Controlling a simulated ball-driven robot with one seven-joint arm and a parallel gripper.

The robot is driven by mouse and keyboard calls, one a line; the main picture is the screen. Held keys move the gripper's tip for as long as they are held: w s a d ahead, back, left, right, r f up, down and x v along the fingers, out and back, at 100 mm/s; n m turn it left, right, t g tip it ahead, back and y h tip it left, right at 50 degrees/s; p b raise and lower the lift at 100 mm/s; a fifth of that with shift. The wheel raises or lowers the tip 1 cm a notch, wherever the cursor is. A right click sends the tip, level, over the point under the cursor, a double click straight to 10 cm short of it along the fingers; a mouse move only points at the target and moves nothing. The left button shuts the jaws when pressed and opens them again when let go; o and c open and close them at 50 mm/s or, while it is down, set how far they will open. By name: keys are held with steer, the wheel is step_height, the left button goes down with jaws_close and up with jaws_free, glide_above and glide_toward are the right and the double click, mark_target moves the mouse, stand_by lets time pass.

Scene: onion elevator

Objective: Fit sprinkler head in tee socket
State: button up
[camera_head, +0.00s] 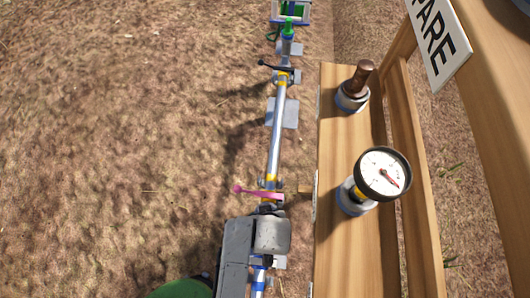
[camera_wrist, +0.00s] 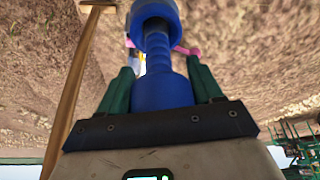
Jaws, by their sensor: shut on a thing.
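In the wrist view my gripper (camera_wrist: 159,70) has its two green fingers on either side of a blue cylindrical piece, which looks like the sprinkler head (camera_wrist: 162,93). My gripper is shut on it. A narrower ribbed blue neck runs from it up to a wider blue collar at the top edge. I cannot tell whether that collar is the tee socket or part of the held piece. In the head view a blue fitting (camera_head: 259,283) on the pipe shows partly below my grey arm; the held piece is hidden there.
The silver pipe (camera_head: 276,130) runs up the head view. A pink valve handle (camera_head: 257,193) sits just beyond my arm, a black one (camera_head: 275,67) farther up. On the right, a wooden stand (camera_head: 342,240) holds a gauge (camera_head: 383,174) and a brown fitting (camera_head: 358,82). Left ground is clear.

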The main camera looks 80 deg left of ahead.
steer(key=shift+f, duration=0.15)
steer(key=o, duration=1.2)
steer(key=shift+o, duration=0.2)
steer(key=shift+r, duration=0.65)
steer(key=p+v, duration=0.1)
steer(key=v, duration=1)
steer(key=shift+d+r, duration=0.2)
steer(key=shift+r, duration=0.05)
steer(key=shift+s, duration=0.15)
